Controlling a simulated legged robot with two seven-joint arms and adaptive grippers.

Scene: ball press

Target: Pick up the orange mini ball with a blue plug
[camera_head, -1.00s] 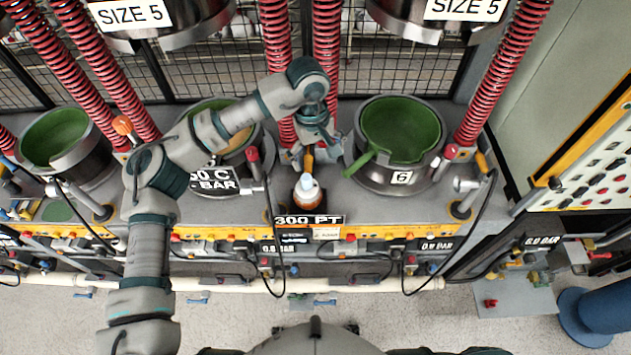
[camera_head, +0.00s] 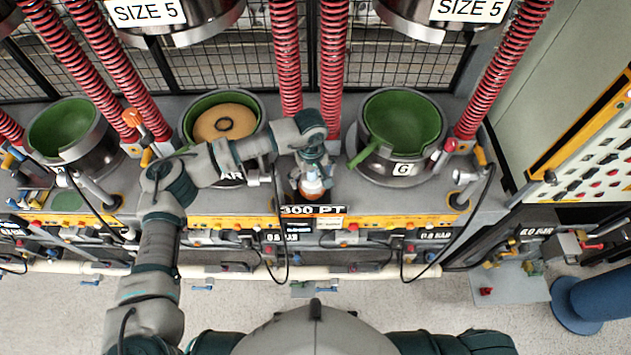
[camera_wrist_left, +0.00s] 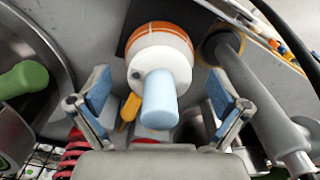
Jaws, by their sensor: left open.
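The orange and white mini ball (camera_wrist_left: 160,42) sits on the grey bench. Its light blue plug (camera_wrist_left: 159,98) points toward my left wrist camera. In the head view the ball (camera_head: 312,193) shows just below my left gripper (camera_head: 312,170), in front of the press gap. In the wrist view my left gripper (camera_wrist_left: 158,100) is open, with one blue-padded finger on each side of the plug and clear space between. The fingers do not touch the plug or ball. My right gripper is in neither view.
A green-lined press bowl (camera_head: 402,118) marked 6 stands to the right. Another bowl (camera_head: 222,100) holding a tan disc stands to the left. Red springs (camera_head: 333,60) rise behind the ball. A cable (camera_head: 282,235) hangs in front. A yellow-orange rail (camera_head: 190,221) runs along the bench front.

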